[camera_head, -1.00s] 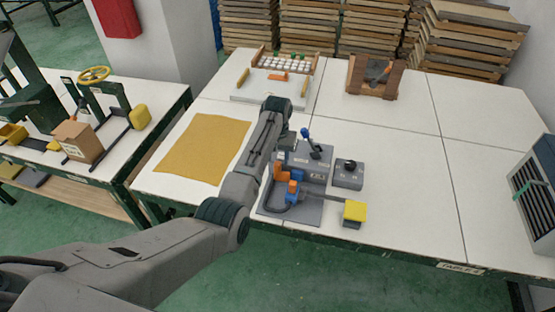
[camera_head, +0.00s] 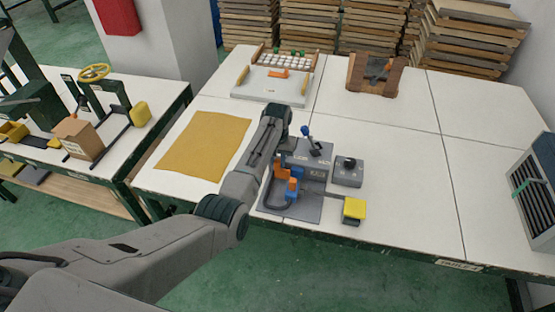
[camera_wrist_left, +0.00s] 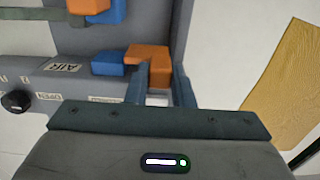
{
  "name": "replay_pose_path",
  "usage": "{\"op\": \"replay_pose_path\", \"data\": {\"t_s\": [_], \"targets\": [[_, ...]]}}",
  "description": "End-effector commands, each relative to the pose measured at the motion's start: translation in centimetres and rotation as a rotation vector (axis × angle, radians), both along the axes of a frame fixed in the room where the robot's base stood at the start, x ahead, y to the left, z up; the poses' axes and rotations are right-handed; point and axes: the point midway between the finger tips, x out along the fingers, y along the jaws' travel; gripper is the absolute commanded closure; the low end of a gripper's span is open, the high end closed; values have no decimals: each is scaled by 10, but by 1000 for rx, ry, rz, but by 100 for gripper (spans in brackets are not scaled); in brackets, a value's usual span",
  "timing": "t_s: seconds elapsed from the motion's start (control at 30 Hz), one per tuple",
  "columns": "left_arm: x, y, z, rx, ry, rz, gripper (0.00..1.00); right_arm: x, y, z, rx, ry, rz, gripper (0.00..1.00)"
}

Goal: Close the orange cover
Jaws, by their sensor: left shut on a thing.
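The orange cover (camera_wrist_left: 155,62) is an L-shaped piece beside a blue block (camera_wrist_left: 110,65) on a grey panel marked AIR. In the head view the orange cover (camera_head: 281,171) stands at the left of the grey station (camera_head: 302,207). My left gripper (camera_wrist_left: 160,90) has its two fingers on either side of the cover's lower part and is shut on it. In the head view my left forearm and wrist hide the fingers. My right gripper is not in view.
A yellow-topped block (camera_head: 354,208) and a small grey knob box (camera_head: 348,172) stand to the right. A blue-tipped lever (camera_head: 306,131) rises close to my wrist. A yellow cloth (camera_head: 203,146) lies to the left.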

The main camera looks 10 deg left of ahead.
Motion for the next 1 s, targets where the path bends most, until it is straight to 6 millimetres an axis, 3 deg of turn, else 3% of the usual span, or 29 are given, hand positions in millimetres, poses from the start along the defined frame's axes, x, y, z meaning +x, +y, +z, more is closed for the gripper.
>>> {"op": "replay_pose_path", "data": {"t_s": [0.3, 0.6, 0.63, 0.73, 1.0], "targets": [[1, -51, 2, -2, -1, -3, 100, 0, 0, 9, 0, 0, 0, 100], [1, -57, 1, -4, -2, -1, 100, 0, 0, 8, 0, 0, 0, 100], [1, -57, 1, -4, -2, -1, 77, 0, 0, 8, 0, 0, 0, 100], [1, -57, 1, -3, -2, -1, 57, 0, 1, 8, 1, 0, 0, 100], [1, -56, 1, -1, -1, 0, 56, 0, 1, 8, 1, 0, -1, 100]]}}
